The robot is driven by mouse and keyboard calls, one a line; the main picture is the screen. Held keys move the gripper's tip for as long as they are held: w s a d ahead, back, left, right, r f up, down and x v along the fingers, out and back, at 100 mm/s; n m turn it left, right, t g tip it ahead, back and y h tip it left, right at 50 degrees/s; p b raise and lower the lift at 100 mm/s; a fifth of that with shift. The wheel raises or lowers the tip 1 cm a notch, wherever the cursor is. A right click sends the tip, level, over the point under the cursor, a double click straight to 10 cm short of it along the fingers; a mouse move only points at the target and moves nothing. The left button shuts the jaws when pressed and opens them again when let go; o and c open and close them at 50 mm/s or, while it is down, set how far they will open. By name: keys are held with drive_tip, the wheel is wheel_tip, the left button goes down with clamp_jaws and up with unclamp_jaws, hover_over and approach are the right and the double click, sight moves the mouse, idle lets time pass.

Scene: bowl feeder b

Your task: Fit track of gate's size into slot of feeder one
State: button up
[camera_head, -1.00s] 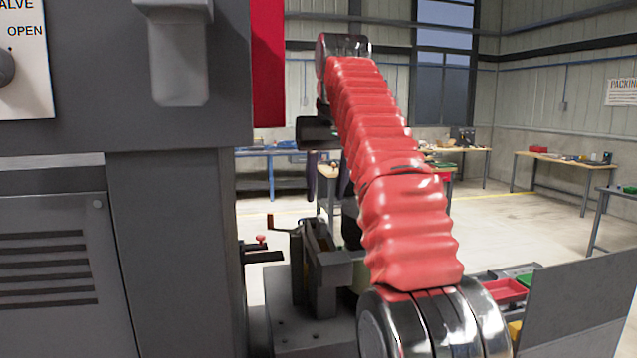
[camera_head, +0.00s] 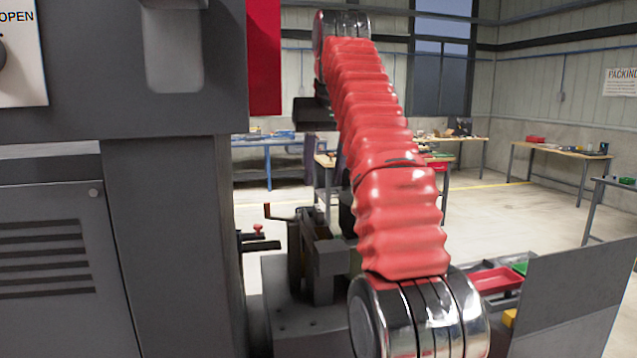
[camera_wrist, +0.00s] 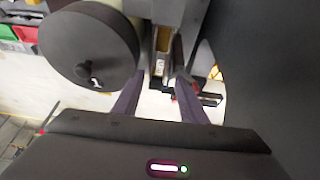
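My gripper (camera_wrist: 160,78) is open in the wrist view, its two purple-grey fingers spread and nothing visible held between them. A narrow upright channel-like part (camera_wrist: 162,48), pale and tan inside, lies beyond the gap between the fingertips. A large dark grey disc with a knob (camera_wrist: 88,48) and a small white mark is left of the fingers. In the head view a dark grey fixture with a crank handle (camera_head: 318,268) stands on a base plate behind my arm. I cannot tell which part is the track or feeder one's slot.
A tall grey machine (camera_head: 170,210) fills the left of the head view. A red bin (camera_head: 492,281) and a grey panel (camera_head: 575,290) are at lower right. Workbenches (camera_head: 560,148) stand farther back, with open floor before them. Red and green bins show at upper left in the wrist view (camera_wrist: 28,34).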

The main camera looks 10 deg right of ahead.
idle(0.3)
drive_tip(key=s+a+f+t, duration=0.1)
drive_tip(key=s+f, duration=3)
drive_tip(key=f, duration=0.2)
drive_tip(key=shift+s+a, duration=0.3)
drive_tip(key=shift+a, duration=0.05)
drive_tip(key=shift+f, duration=0.1)
drive_tip(key=shift+c, duration=0.4)
